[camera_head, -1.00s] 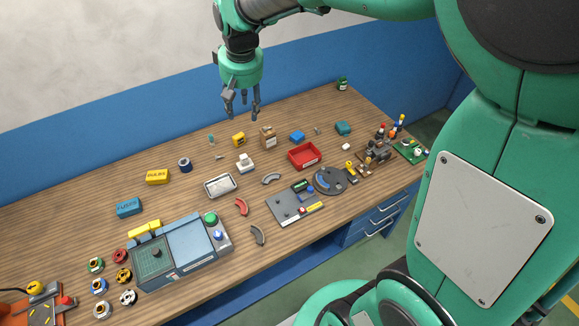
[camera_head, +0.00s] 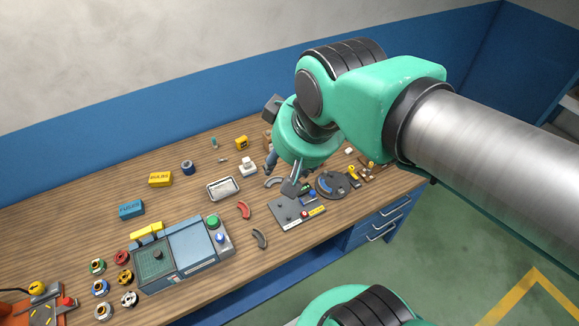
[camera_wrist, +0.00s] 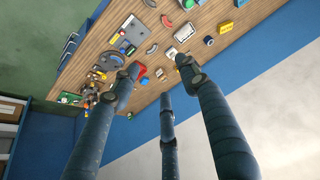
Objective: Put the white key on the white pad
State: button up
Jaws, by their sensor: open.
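A small white block (camera_head: 349,150) lies towards the right of the wooden table in the head view; I cannot tell if it is the white key. A white piece with a raised top (camera_head: 248,166) stands behind the metal tray, and it also shows in the wrist view (camera_wrist: 172,52). I cannot make out which surface is the white pad. My gripper (camera_head: 285,182) is open, with its fingers apart and nothing seen between them. In the head view it overlaps the back of the grey board (camera_head: 290,215). In the wrist view my gripper's fingers (camera_wrist: 160,78) spread over the table.
A metal tray (camera_head: 223,189), a red curved piece (camera_head: 244,210) and a blue-grey machine (camera_head: 190,245) are left of the board. A round dark plate (camera_head: 332,186) is right of it. A red tray (camera_wrist: 140,72) shows in the wrist view. Bare wood lies at the back left.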

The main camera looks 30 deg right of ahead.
jog(key=s, duration=0.2)
jog(key=shift+s+f, duration=0.35)
notch_tip(320, 180, down, 10)
jog(key=b, duration=0.9)
jog(key=shift+r+b, duration=0.2)
jog(key=shift+b, duration=0.15)
